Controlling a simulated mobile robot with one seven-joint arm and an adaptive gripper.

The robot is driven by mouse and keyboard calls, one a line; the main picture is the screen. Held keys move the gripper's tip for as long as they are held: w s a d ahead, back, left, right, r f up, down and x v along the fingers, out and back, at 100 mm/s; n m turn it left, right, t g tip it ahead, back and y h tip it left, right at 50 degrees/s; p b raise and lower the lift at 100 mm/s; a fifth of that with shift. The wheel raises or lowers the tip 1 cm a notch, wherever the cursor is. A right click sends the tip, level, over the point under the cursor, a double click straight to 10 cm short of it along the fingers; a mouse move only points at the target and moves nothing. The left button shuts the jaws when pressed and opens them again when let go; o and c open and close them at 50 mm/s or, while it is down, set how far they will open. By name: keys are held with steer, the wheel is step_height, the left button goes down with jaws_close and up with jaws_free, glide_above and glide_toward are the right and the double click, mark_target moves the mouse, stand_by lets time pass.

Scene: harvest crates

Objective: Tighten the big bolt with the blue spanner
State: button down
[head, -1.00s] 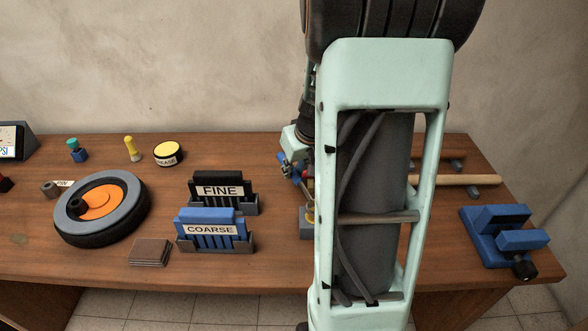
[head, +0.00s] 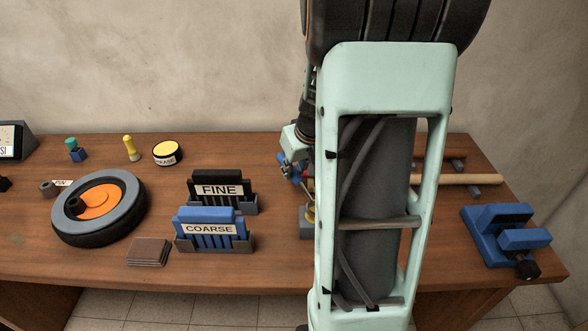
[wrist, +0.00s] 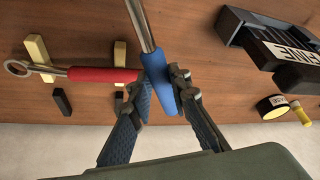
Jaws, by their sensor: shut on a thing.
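The blue spanner (wrist: 160,78) has a blue handle and a grey metal shaft that runs out of the top of the wrist view, so its head is hidden. My gripper (wrist: 165,80) is shut on the blue handle. In the head view my gripper (head: 288,166) shows small beside my arm, which covers much of the bench there. I cannot make out the big bolt for certain. A grey block (head: 306,229) with a yellow part on it is partly hidden behind my arm.
A red-handled spanner (wrist: 100,74) lies on pale rests beside my gripper. The COARSE holder (head: 213,245), FINE holder (head: 250,205), wheel (head: 70,228) and grease tin (head: 167,154) stand to the left. A blue vise (head: 490,240) stands at the right.

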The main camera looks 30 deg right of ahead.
steer(key=shift+f+b, duration=0.95)
steer(key=shift+b, duration=0.05)
steer(key=shift+r, duration=0.1)
steer(key=c, duration=2.4)
jaws_free()
jaws_close()
steer(key=shift+s+d+m+h+p, duration=0.2)
steer(key=shift+d+m+h+p, duration=0.3)
steer(key=shift+d+m+p, duration=0.6)
steer(key=shift+s+d+m+g+h+p, duration=0.2)
steer(key=shift+d+m+p, duration=0.35)
steer(key=shift+p, duration=0.2)
steer(key=shift+s+d+m+g+h+p, duration=0.1)
steer(key=shift+s+d+m+h+p, duration=0.1)
steer(key=shift+d+m+p, duration=0.35)
steer(key=shift+s+d+m+h+p, duration=0.15)
steer(key=shift+s+d+m+p, duration=0.25)
steer(key=shift+p, duration=0.45)
steer(key=shift+s+d+m+h+p, duration=0.15)
steer(key=shift+d+m+p, duration=0.2)
steer(key=shift+m+p, duration=0.4)
steer(key=shift+w+a+n+b, duration=0.25)
steer(key=shift+a+n+b, duration=0.15)
steer(key=shift+n+b, duration=0.35)
